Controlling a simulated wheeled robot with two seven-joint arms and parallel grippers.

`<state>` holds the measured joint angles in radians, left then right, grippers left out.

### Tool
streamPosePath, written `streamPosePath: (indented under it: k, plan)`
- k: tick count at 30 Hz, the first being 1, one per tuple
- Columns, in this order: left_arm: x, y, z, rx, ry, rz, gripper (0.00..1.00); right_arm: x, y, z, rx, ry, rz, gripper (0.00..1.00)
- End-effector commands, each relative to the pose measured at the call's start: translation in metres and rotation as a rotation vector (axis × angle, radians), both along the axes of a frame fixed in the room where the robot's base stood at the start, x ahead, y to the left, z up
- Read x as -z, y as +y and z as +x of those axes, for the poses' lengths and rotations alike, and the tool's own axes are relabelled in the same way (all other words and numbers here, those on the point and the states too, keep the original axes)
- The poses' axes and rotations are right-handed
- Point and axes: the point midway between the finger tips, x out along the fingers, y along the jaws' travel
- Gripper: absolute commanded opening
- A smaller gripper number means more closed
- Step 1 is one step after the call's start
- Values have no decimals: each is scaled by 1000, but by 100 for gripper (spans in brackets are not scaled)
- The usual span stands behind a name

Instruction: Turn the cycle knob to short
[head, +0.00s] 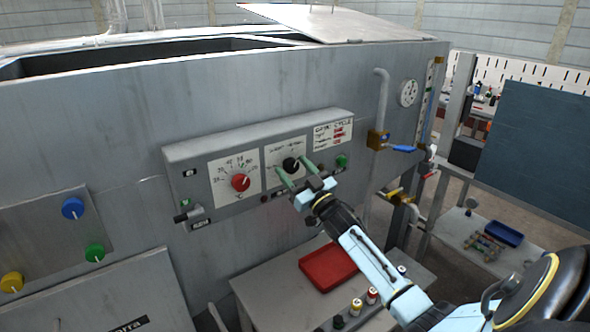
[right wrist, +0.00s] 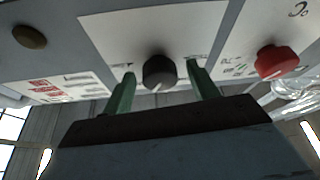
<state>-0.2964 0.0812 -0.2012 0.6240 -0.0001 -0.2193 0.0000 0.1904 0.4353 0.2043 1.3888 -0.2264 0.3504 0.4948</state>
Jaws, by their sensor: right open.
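The black cycle knob (head: 291,165) is on the white right-hand dial plate of the control panel. It also shows in the right wrist view (right wrist: 159,73), with a pale pointer mark on its face. My right gripper (head: 296,172) is open, with its green fingers on either side of the black knob. In the right wrist view the fingers (right wrist: 160,85) have a gap to the knob on each side. The dial's printed words are too small to read. My left gripper is not in view.
A red knob (head: 240,182) sits left of the black one, and a green button (head: 341,161) to its right. Blue, green and yellow knobs are on a plate at far left. Below stands a table (head: 270,290) with a red tray (head: 328,268) and small bottles.

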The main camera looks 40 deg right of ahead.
Motion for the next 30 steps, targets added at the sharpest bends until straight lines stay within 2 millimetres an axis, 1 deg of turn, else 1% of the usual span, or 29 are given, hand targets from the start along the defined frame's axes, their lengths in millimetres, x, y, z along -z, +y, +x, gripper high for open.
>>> streamPosePath:
  k: [5,8,15,16,23,30]
  plan:
    - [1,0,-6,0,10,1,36,0,0,0,0,0,0,59]
    - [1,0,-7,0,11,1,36,0,0,0,0,0,0,47]
    - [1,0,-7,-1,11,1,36,0,0,0,0,0,0,16]
    - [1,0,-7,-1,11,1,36,0,0,0,0,0,0,14]
    - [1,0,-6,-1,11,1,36,0,0,0,-1,3,-22,14]
    - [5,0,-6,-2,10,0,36,1,-1,-1,0,16,-134,14]
